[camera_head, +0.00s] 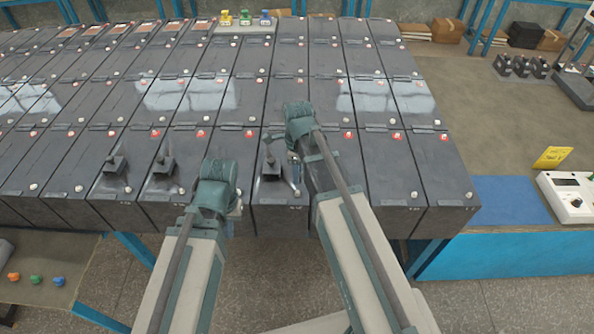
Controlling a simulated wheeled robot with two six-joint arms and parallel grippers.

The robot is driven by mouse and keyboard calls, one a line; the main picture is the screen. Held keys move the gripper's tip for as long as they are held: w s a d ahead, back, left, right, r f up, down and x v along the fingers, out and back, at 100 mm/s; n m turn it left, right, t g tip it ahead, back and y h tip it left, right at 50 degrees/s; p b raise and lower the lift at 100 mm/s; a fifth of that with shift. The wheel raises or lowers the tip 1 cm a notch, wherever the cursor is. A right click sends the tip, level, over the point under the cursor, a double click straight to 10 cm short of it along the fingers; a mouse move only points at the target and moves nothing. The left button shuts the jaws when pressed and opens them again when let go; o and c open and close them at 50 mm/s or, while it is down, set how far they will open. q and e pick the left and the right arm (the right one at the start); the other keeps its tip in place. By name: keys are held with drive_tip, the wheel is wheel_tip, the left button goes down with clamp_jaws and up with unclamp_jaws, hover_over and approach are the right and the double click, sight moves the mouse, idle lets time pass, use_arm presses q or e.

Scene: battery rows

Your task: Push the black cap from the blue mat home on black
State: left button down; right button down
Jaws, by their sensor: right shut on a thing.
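The blue mat (508,200) lies at the right and is bare, with no cap on it. My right gripper (292,160) is over the front row of dark batteries, near the middle, and is shut on a small dark thing, the black cap. My wrist hides most of the cap. A black upright fitting (270,166) stands on the battery just left of this gripper. Similar black fittings stand on two batteries further left (115,163) and (164,163). My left gripper (238,208) is low at the front edge of the batteries; its fingers are mostly hidden behind its wrist.
Rows of dark batteries (255,100) with red and pale terminals fill the table. A white meter box (572,197) and yellow sign (553,157) are beside the mat. Orange, green and blue knobs (35,280) sit at lower left. The grey bench at upper right has free room.

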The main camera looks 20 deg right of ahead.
drive_tip(key=b, duration=0.4)
hover_over(298, 192)
drive_tip(key=shift+f, duration=2.15)
drive_tip(key=shift+f+b, duration=1.4)
drive_tip(key=shift+b, duration=0.05)
idle(0.6)
drive_tip(key=shift+c, duration=0.3)
unclamp_jaws()
idle(0.3)
drive_tip(key=shift+r+p, duration=3.55)
